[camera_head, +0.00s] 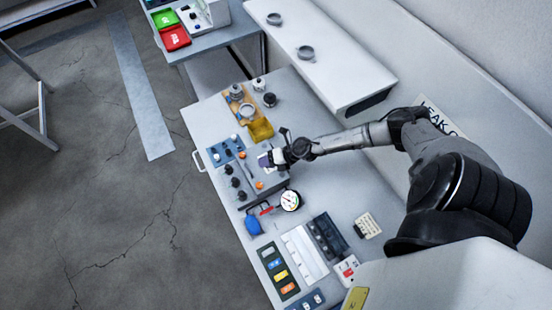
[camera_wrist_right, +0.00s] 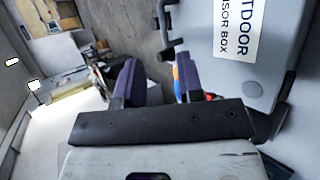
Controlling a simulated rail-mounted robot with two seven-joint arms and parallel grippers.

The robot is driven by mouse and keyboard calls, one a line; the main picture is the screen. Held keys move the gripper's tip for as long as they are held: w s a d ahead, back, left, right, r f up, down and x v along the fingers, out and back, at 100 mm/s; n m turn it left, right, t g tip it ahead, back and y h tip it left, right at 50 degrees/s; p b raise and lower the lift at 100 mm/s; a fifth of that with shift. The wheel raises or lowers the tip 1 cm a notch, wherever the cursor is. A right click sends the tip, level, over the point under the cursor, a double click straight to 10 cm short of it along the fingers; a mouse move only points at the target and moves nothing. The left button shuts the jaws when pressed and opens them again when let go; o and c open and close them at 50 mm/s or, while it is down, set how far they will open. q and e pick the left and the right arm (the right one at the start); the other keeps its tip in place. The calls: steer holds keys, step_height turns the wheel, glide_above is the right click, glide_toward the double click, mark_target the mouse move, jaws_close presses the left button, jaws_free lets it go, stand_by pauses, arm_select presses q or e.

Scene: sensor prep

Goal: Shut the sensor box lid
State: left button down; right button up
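The grey sensor box (camera_head: 272,184) sits mid-bench in the head view, partly hidden by my right gripper. In the right wrist view a grey panel of the sensor box (camera_wrist_right: 262,92), with a white label reading "...TDOOR ...SOR BOX", fills the upper right. I cannot tell from these views how far the lid stands open. My right gripper (camera_head: 268,159) is over the box's back edge. In the wrist view its two purple-padded fingers (camera_wrist_right: 160,82) stand apart, beside the labelled panel, with no object clearly held between them. My left gripper is out of view.
A round gauge (camera_head: 290,201) and a blue object (camera_head: 253,225) lie in front of the box. Black knobs (camera_head: 236,182) line its left. A yellow item (camera_head: 261,129) and jars (camera_head: 258,84) stand behind. A raised white shelf (camera_head: 330,60) runs along the wall.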

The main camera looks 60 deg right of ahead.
steer(key=v, duration=0.4)
steer(key=shift+s+d+r, duration=0.1)
steer(key=shift+s, duration=0.1)
stand_by(0.6)
